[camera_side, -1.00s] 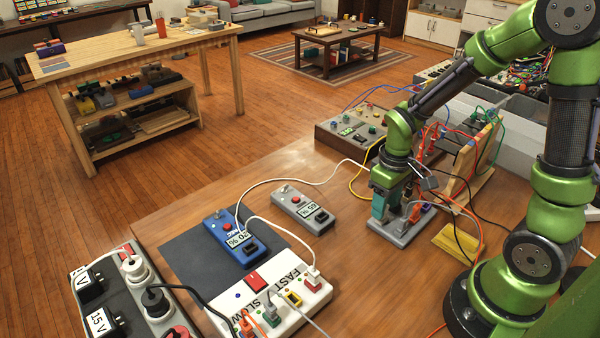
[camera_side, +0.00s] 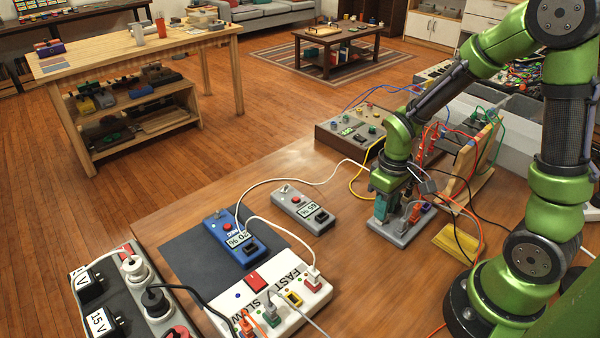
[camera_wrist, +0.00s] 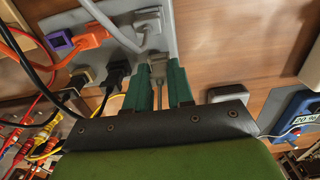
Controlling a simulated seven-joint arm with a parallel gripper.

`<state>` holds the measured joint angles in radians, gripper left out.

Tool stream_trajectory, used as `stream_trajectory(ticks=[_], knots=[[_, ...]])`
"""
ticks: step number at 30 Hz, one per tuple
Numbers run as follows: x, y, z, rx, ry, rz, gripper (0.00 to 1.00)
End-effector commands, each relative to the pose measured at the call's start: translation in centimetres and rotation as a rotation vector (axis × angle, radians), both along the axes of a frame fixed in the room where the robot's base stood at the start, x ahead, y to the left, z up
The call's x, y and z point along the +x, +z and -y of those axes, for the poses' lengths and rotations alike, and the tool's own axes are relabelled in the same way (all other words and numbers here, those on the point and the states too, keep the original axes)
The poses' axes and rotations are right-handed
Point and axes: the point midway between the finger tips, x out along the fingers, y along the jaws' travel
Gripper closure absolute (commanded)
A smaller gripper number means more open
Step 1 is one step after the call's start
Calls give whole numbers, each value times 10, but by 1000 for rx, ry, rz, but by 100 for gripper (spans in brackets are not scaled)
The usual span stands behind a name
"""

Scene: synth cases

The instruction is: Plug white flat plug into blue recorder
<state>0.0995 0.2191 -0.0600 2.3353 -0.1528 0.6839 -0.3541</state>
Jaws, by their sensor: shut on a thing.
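My gripper (camera_side: 392,207) is at a grey socket strip (camera_side: 402,238) on the right part of the table. In the wrist view its two green fingers (camera_wrist: 158,82) are shut on a small grey plug (camera_wrist: 157,61), at the strip's edge, with a thin cable between the fingers. I cannot tell whether this plug is the white flat one, or whether it is seated. The blue recorder (camera_side: 238,238), labelled 20 %, lies on a dark mat to the left, well apart from my gripper. It also shows at the right of the wrist view (camera_wrist: 296,104).
A grey recorder (camera_side: 304,209) lies between the blue one and my gripper. A white FAST/SLOW hub (camera_side: 240,296) with several plugs is in front. White cables cross the table. Orange and black plugs crowd the strip. A yellow block (camera_side: 457,242) lies at right.

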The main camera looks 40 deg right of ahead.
Motion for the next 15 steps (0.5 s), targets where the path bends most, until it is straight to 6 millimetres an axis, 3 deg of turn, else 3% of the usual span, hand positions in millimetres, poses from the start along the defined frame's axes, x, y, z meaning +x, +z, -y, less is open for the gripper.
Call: stream_trajectory(ticks=[15], knots=[[1,16,0,0,0,4,100]])
